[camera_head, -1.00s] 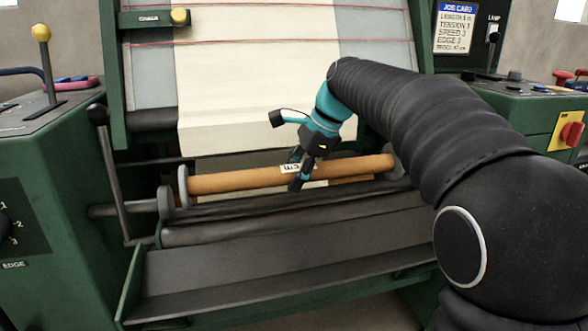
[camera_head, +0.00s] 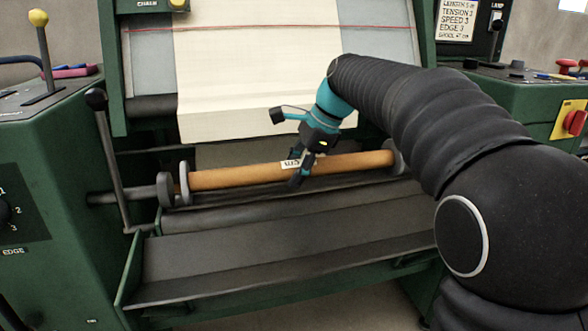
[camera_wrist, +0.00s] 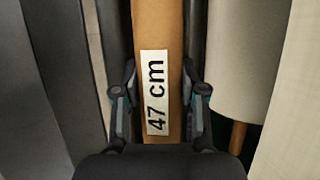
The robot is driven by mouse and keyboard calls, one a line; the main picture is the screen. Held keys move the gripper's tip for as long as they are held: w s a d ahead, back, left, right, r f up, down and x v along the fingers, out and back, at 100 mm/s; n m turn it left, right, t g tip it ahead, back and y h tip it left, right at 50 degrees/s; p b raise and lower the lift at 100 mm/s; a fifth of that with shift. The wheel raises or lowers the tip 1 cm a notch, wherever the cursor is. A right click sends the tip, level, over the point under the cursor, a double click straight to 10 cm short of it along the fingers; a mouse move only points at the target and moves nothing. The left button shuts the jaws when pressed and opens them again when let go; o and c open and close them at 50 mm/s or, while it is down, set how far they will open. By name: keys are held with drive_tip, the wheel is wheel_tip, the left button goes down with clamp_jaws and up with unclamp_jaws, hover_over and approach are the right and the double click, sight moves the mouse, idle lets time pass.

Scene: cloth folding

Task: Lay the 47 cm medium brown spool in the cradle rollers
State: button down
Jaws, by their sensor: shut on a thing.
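The brown spool (camera_head: 235,176) lies lengthwise between two grey end discs at the cradle rollers (camera_head: 230,219). Its left end is beside the left disc (camera_head: 184,184) and its right end is near the right disc. A white label reading "47 cm" (camera_wrist: 156,92) faces up in the wrist view. My gripper (camera_head: 297,178) is shut on the spool (camera_wrist: 158,25) near its middle, with one finger on each side of the label. Whether the spool's underside touches the rollers is hidden.
Cream cloth (camera_head: 260,75) hangs behind the spool. A sloped dark tray (camera_head: 290,250) lies in front of the rollers. A lever with a black knob (camera_head: 96,98) stands at the left. Green machine cabinets stand at both sides.

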drive_tip(key=shift+f, duration=0.45)
drive_tip(key=c, duration=0.6)
unclamp_jaws()
drive_tip(key=shift+o, duration=0.2)
drive_tip(key=v, duration=1.2)
